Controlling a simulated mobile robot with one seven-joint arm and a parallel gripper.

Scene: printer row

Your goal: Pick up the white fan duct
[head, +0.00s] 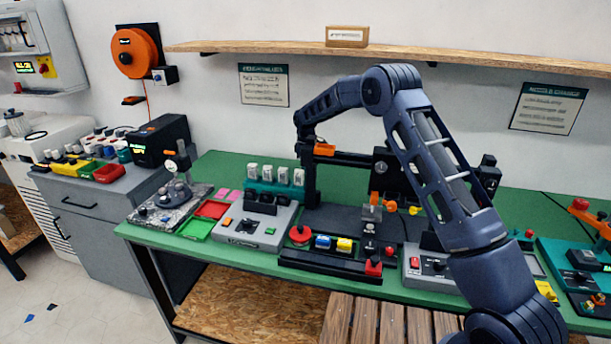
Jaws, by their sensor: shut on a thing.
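Several small white parts stand in a row on a teal rack (262,187) at the back of the green bench. The rightmost one, which I take as the white fan duct (298,178), is at the rack's right end. My gripper (302,164) points down over it and is shut on it. The fingertips are small and dark against a black post, so the exact grip is hard to see. I cannot tell whether the duct is clear of the rack.
A black printer frame (311,185) stands close right of the rack. A grey box with black parts (250,225) is in front. Red (211,209) and green (196,229) trays lie left. A wooden shelf (400,56) runs above the bench (219,164).

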